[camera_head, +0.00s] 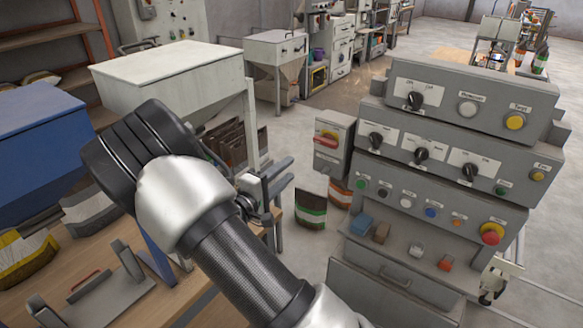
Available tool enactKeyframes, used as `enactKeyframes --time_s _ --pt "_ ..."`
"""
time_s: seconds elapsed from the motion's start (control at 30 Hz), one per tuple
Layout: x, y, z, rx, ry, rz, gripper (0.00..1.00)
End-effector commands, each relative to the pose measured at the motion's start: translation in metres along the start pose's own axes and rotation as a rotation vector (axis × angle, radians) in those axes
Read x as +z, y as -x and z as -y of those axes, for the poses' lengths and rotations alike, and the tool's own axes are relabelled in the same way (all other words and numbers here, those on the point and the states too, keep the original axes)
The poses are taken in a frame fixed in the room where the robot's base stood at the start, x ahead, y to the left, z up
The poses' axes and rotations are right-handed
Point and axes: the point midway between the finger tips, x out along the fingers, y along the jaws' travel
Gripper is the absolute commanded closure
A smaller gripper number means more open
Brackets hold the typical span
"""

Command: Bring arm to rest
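My arm crosses the lower left and middle of the head view, with a black joint, a silver link and a dark tube. It is bent, with the bend at the left over the wooden bench (185,308). I cannot make out my gripper; the far end of the arm does not show clearly. Grey bars (279,187) stick out just beyond my arm, below the pale hopper (170,72). They look like part of the bagging machine, but my arm hides where they join it.
A grey control console (450,150) with knobs and buttons stands at the right. A blue bin (38,150) and a yellow bag (25,260) are at the left. A green-striped bag (311,207) stands beyond my arm.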

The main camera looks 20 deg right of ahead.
Motion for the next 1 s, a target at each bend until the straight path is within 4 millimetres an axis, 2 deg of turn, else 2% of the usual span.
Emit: enactKeyframes --time_s 0.37,0.47,0.6,0.73,0.83,0.93,1.0 --pt "-0.002 -0.001 -0.002 -0.023 -0.027 -0.011 0.66" --pt "-0.012 -0.006 -0.006 -0.112 -0.133 -0.057 0.66" --pt "-0.038 -0.003 -0.025 -0.365 -0.412 -0.181 0.66" --pt "-0.055 0.023 -0.058 -0.642 -0.668 -0.297 0.66" --pt "-0.054 0.055 -0.091 -0.845 -0.813 -0.362 0.66" --pt "-0.037 0.093 -0.122 -1.033 -0.901 -0.397 0.66" --pt "-0.015 0.12 -0.141 -1.148 -0.931 -0.398 0.66"
